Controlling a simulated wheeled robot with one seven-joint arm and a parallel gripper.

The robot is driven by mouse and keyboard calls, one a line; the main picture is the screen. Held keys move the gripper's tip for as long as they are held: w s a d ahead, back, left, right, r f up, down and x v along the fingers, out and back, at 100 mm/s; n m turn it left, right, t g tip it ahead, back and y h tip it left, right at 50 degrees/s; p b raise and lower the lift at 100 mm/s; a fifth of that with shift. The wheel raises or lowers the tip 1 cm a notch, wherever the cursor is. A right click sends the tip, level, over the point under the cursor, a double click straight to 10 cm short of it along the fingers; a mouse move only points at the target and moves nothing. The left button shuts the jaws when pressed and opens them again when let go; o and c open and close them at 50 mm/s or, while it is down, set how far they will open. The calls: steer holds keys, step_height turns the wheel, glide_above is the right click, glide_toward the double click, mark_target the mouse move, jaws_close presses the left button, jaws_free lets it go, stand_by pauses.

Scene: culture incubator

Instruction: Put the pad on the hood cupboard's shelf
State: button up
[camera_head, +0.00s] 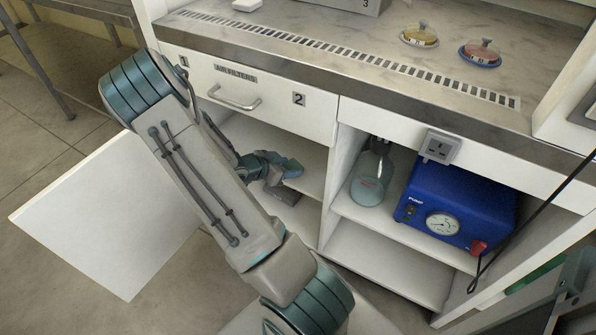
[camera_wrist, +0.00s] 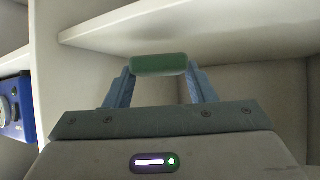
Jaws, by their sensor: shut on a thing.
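The pad (camera_wrist: 160,64) is a small green block with rounded ends, seen in the wrist view between the blue fingers of my gripper (camera_wrist: 159,72). My gripper is shut on it. In the head view my gripper (camera_head: 283,168) reaches into the open left compartment of the hood cupboard (camera_head: 326,188), below the drawer; the pad cannot be made out there. A white shelf (camera_wrist: 190,28) spans the upper part of the wrist view, beyond the pad. I cannot tell whether the pad touches it.
An open white door (camera_head: 105,220) stands at the left. A divider separates the right compartment, with a glass flask (camera_head: 371,178) and a blue pump (camera_head: 455,205) on its shelf. The drawer (camera_head: 245,93) and worktop edge overhang the opening. Two lidded dishes stand on the worktop.

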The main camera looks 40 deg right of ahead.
mark_target(296, 163)
steer(key=d+b, duration=0.1)
steer(key=d, duration=0.2)
steer(key=shift+s+d, duration=0.1)
steer(key=shift+d, duration=0.2)
steer(key=f+b, duration=0.2)
steer(key=f, duration=0.1)
steer(key=shift+d, duration=0.35)
steer(key=shift+f+b, duration=0.25)
steer(key=shift+b, duration=0.1)
steer(key=shift+f, duration=0.2)
steer(key=o, duration=1)
